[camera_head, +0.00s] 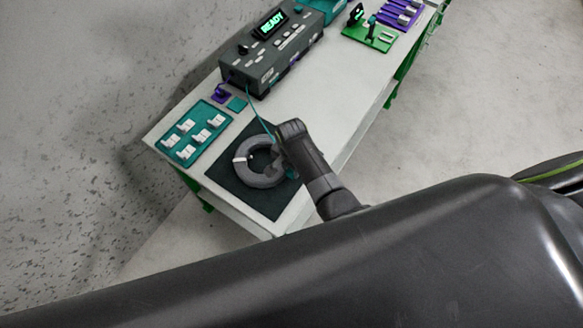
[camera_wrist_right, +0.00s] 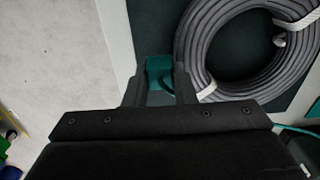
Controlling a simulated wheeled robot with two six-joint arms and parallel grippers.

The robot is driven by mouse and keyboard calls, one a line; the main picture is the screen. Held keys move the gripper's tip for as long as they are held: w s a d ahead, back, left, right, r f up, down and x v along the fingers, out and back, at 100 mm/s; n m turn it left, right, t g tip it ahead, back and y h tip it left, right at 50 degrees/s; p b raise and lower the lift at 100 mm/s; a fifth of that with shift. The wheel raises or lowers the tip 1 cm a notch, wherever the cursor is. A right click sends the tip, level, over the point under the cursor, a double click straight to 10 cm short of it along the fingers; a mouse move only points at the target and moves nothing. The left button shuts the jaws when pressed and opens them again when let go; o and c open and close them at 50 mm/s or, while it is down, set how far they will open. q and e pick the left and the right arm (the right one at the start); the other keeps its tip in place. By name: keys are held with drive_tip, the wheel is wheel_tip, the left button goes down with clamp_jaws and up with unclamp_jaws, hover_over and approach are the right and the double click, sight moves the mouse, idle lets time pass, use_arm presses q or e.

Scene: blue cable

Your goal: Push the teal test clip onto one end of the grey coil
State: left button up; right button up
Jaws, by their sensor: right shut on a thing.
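The grey coil (camera_head: 262,181) lies on a dark mat (camera_head: 225,175) near the table's front end. In the right wrist view the coil (camera_wrist_right: 190,55) has white ties around it. My right gripper (camera_head: 287,168) is at the coil's right side in the head view. In the right wrist view its fingers (camera_wrist_right: 159,82) are shut on the teal test clip (camera_wrist_right: 158,68), just left of the coil. I cannot tell whether clip and coil touch. The coil's ends are not clearly visible. A thin teal lead (camera_head: 257,108) runs from the tester toward my gripper. My left gripper is not in view.
A dark tester (camera_head: 270,60) with a lit "READY" display stands behind the mat. A teal tray (camera_head: 190,135) with several white pieces is left of the coil. A green board (camera_head: 370,37) and purple rack (camera_head: 400,14) stand farther back. The middle table surface (camera_head: 325,85) is clear.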

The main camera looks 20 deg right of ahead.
drive_tip(key=shift+f, duration=0.55)
idle(2.5)
drive_tip(key=shift+s+f, duration=0.15)
drive_tip(key=shift+f, duration=0.05)
idle(0.9)
drive_tip(key=o, duration=0.6)
drive_tip(key=shift+s, duration=0.1)
drive_tip(key=shift+o, duration=0.5)
drive_tip(key=o, duration=0.4)
drive_tip(key=shift+s, duration=0.15)
drive_tip(key=shift+a+r, duration=0.1)
